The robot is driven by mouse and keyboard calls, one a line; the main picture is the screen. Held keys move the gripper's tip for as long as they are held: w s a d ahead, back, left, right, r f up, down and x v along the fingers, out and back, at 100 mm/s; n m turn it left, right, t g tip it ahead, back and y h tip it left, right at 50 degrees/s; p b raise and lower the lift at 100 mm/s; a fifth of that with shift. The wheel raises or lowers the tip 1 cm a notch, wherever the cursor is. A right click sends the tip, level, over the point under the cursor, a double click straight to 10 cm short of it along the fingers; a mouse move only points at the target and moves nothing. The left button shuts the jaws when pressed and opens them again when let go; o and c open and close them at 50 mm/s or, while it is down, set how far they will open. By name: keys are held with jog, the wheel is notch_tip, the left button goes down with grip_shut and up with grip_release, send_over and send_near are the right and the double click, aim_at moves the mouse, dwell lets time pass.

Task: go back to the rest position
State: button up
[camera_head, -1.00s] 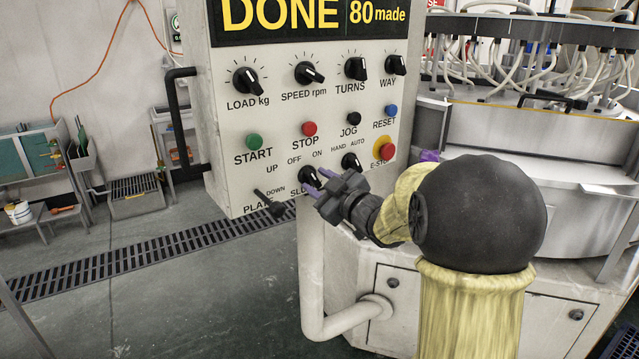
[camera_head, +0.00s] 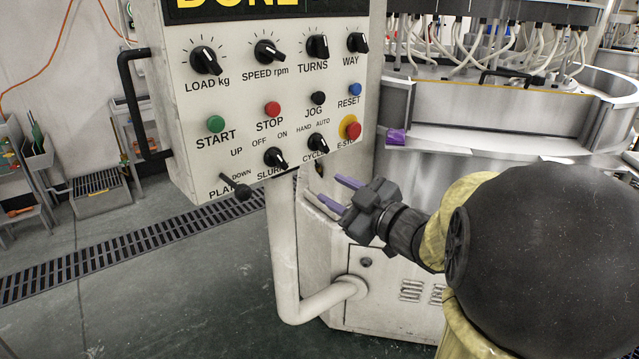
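My gripper (camera_head: 341,194) is in front of the machine's white cabinet, below and right of the control panel (camera_head: 180,110). Its two purple fingers are parted, with a gap between them and nothing held. It looks clear of the panel's knobs; the slurry knob (camera_head: 276,157) and the cycle knob (camera_head: 318,144) are up and left of it. My arm comes in from the lower right and covers part of the machine. The panel's display reads DONE, its top cut off by the frame.
The panel's lever (camera_head: 238,190) sticks out at its lower left. A white pipe (camera_head: 287,250) runs down below the panel. The round lapping machine (camera_head: 480,120) with hoses stands at the right. A purple object (camera_head: 396,137) lies on its edge. Open floor (camera_head: 170,300) is at the lower left.

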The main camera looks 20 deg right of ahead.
jog(key=shift+s+d, duration=0.25)
jog(key=shift+s, duration=0.4)
